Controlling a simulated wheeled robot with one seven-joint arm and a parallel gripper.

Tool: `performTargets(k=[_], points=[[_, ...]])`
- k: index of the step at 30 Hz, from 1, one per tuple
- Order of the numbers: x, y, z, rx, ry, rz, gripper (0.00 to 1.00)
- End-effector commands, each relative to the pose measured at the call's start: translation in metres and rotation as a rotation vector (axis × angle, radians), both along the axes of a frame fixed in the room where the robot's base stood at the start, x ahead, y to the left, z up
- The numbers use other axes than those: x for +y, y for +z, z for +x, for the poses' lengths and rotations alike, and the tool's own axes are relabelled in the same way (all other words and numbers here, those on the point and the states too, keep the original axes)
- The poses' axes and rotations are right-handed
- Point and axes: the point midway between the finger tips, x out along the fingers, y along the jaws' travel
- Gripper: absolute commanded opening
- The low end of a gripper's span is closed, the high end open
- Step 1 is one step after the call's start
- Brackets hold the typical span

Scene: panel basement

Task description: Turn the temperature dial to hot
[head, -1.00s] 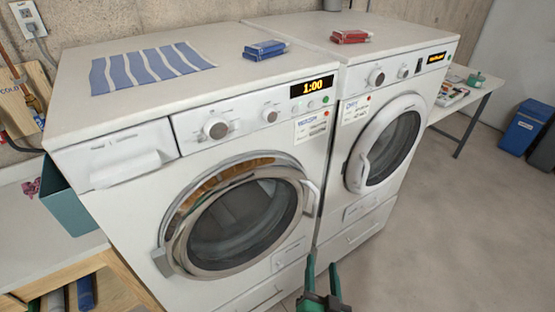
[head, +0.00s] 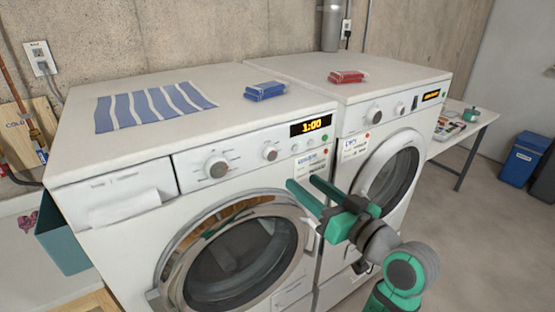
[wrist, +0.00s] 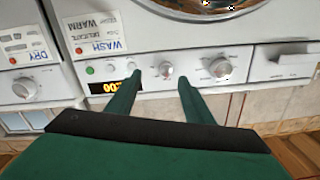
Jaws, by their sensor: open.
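The left machine's control panel carries a larger dial (head: 217,167) and a smaller dial (head: 270,153). Their markings are too small to read, so I cannot tell which sets temperature. The wrist view, upside down, shows the smaller dial (wrist: 166,69) and larger dial (wrist: 220,67). A card (wrist: 97,47) there reads WASH, DELICATE and WARM. My gripper (head: 300,181) is open and empty, in front of the left machine's upper right front. In the wrist view, the smaller dial appears between my fingertips (wrist: 159,80); no contact is visible.
The right machine (head: 395,120) stands close beside the left one, with its own dial (head: 374,115). A round door (head: 240,262) is below the panel.

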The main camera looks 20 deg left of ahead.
Motion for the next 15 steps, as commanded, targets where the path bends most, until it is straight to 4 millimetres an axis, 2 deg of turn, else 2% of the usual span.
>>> performTargets(k=[1, 4, 10, 15], points=[[0.001, 0.01, -0.002, -0.014, 0.015, -0.01, 0.47], [0.002, 0.019, -0.005, -0.026, 0.037, -0.024, 0.47], [0.014, 0.022, 0.0, -0.03, 0.048, -0.029, 0.47], [0.037, 0.021, 0.016, -0.03, 0.048, -0.029, 0.47]])
